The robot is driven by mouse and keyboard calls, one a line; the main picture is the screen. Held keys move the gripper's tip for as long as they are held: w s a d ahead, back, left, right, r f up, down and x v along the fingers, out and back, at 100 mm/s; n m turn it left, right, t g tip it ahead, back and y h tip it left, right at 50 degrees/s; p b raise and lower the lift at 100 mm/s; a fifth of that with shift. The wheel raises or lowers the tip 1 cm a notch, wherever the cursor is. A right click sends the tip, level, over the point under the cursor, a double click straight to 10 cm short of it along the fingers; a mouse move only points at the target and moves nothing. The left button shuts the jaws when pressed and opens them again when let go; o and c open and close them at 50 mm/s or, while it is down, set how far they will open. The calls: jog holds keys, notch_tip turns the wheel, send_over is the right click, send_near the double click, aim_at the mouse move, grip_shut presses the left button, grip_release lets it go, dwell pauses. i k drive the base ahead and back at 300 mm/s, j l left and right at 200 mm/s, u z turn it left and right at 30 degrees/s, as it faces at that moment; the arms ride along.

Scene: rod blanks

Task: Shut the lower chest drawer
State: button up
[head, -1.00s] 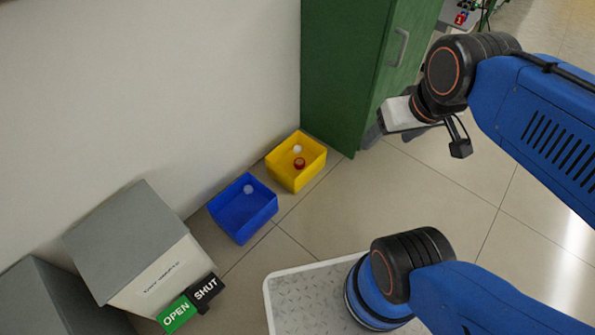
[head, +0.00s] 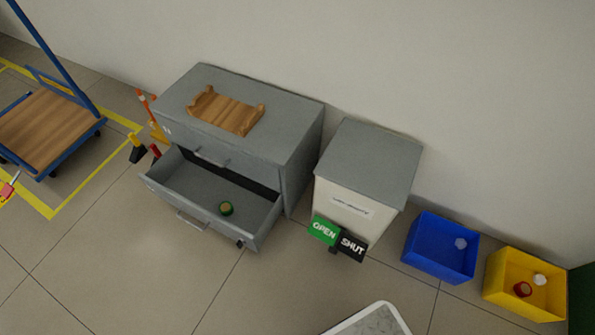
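The grey chest (head: 290,150) stands against the wall, left of centre in the head view. Its lower drawer (head: 160,182) is pulled well out toward the front left. A small round green and tan item (head: 227,208) lies inside the drawer. The drawer's bar handle (head: 192,221) is on its front face. The upper drawer, with its own handle (head: 211,157), is closed. My gripper is outside this view.
A wooden tray (head: 228,111) lies on the chest. A pale bin with OPEN and SHUT signs (head: 338,240) stands right of it. Blue (head: 437,262) and yellow (head: 500,292) boxes are further right. A trolley (head: 50,125) is at left. Floor before the drawer is clear.

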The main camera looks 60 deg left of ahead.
aim_at(198, 192)
jog(key=u, duration=3.2)
